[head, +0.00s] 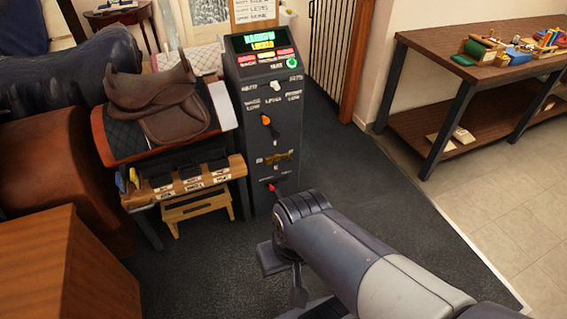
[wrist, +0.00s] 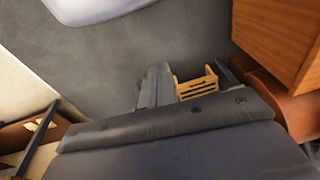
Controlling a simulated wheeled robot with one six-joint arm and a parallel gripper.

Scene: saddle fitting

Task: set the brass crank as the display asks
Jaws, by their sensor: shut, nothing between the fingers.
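The brass crank (head: 275,158) sits on the front of a dark control column (head: 248,130) in the head view, between an orange lever above and a red lever below. It looks roughly level, but its exact setting is too small to tell. The display (head: 262,42) at the column's top shows a green line over a yellow line, too blurred to read surely. The crank is not visible in the wrist view.
A brown saddle (head: 160,100) rests on a stand left of the column, with a labelled wooden tray (head: 188,182) and a step stool (head: 197,207) below. A workbench (head: 440,62) stands at right. A wooden cabinet (head: 70,270) is front left. The carpet right of the column is clear.

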